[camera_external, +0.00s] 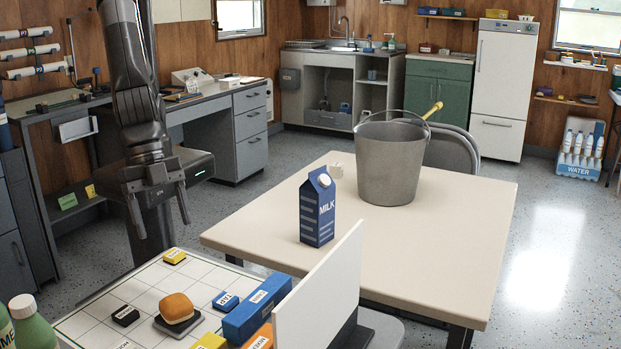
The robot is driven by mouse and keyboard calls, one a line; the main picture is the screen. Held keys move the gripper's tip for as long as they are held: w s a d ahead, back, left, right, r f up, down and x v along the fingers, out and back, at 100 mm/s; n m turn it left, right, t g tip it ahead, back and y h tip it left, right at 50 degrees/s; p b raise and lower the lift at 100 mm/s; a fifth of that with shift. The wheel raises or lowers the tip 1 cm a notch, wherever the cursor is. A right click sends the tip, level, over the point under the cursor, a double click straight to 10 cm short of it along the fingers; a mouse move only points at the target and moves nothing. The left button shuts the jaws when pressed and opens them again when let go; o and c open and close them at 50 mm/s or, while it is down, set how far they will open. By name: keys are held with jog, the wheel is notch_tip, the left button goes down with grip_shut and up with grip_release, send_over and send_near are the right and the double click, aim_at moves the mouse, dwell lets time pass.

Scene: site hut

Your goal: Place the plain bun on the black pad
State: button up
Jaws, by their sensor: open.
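A golden-brown bun (177,305) with a paler lower side sits at the front left, on the white gridded board. A thin dark square pad (161,326) shows under and around it, and the bun appears to rest on this pad. The contact itself is hard to see. My gripper (160,208) hangs above and behind the bun, fingers pointing down. It is open and empty, well clear of the bun.
The white board (90,320) also holds a small black block (125,315), a yellow block (174,256), a blue block (225,301) and a long blue box (258,308). A white upright panel (318,295) stands to the right. Behind, a table (450,230) bears a milk carton (317,208) and a bucket (388,165). Bottles (33,325) stand front left.

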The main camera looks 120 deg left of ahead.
jog(key=s+a+r+n, duration=0.1)
jog(key=s+a+r, duration=0.2)
jog(key=a+r, duration=0.7)
jog(key=s+a+r+n, duration=0.25)
jog(key=a+r, duration=0.35)
jog(key=a, duration=0.8)
jog(key=s+a+r+t+y, duration=0.1)
jog(key=s+a+r, duration=0.1)
jog(key=s+a, duration=1.1)
jog(key=s, duration=0.4)
jog(key=shift+r+n+t+y, duration=0.3)
jog(key=shift+r+n+y, duration=0.05)
jog(key=shift+r+y, duration=0.05)
